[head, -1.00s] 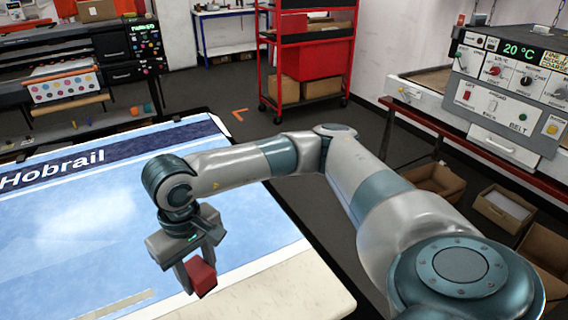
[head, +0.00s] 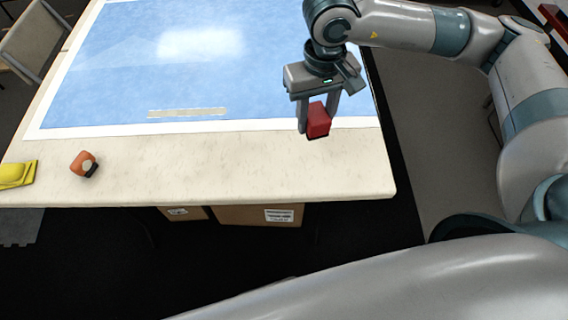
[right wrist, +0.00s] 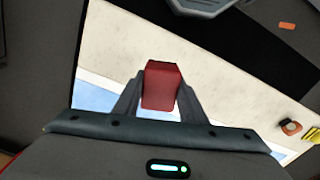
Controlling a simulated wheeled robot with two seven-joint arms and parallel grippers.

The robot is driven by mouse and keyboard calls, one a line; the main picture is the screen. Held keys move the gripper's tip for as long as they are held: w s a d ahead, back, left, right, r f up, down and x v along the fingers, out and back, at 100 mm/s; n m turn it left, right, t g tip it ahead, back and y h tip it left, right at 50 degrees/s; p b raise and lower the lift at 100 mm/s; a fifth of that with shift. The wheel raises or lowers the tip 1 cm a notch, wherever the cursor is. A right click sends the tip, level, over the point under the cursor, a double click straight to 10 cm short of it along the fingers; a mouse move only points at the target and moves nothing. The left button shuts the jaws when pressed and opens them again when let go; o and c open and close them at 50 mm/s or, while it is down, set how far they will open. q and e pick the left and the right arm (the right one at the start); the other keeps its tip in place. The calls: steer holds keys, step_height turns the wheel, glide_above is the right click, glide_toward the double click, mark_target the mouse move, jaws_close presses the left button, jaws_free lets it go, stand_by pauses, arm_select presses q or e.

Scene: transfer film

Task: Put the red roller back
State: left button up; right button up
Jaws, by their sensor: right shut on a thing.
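The red roller (head: 318,121) shows as a small red block between the fingers of my right gripper (head: 317,126). The right gripper is shut on it and points down over the right part of the table's near border. In the right wrist view, the red roller (right wrist: 161,85) sits between the two dark fingers of the gripper (right wrist: 160,98), with the pale table behind it. The roller looks held above the table; the exact gap is hard to tell. My left gripper is out of view.
The pale table (head: 230,175) carries a blue printed sheet (head: 130,65) with a pale strip (head: 188,113) on it. An orange-and-black object (head: 84,164) and a yellow object (head: 16,174) lie at left. Boxes (head: 258,215) stand below. The near border's middle is clear.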

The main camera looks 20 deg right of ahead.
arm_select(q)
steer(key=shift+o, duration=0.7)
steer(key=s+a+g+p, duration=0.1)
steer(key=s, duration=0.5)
arm_select(e)
steer(key=s+a+f+n, duration=0.1)
steer(key=s+a+f, duration=0.4)
steer(key=s+f, duration=0.3)
steer(key=w+f+p, duration=0.1)
steer(key=w+f, duration=0.1)
steer(key=w, duration=0.2)
steer(key=w+f+p, duration=0.2)
steer(key=w+f, duration=0.1)
steer(key=w, duration=0.1)
steer(key=w+f+p, duration=0.1)
steer(key=w+f, duration=0.1)
steer(key=w, duration=0.2)
steer(key=shift+a+f+p, duration=0.25)
steer(key=shift+a+p, duration=0.15)
steer(key=shift+w+f, duration=0.2)
steer(key=shift+w, duration=0.05)
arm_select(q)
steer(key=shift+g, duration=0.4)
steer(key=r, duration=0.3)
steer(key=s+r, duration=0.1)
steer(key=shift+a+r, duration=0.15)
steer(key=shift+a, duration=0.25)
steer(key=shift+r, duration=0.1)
arm_select(e)
steer(key=shift+f, duration=0.1)
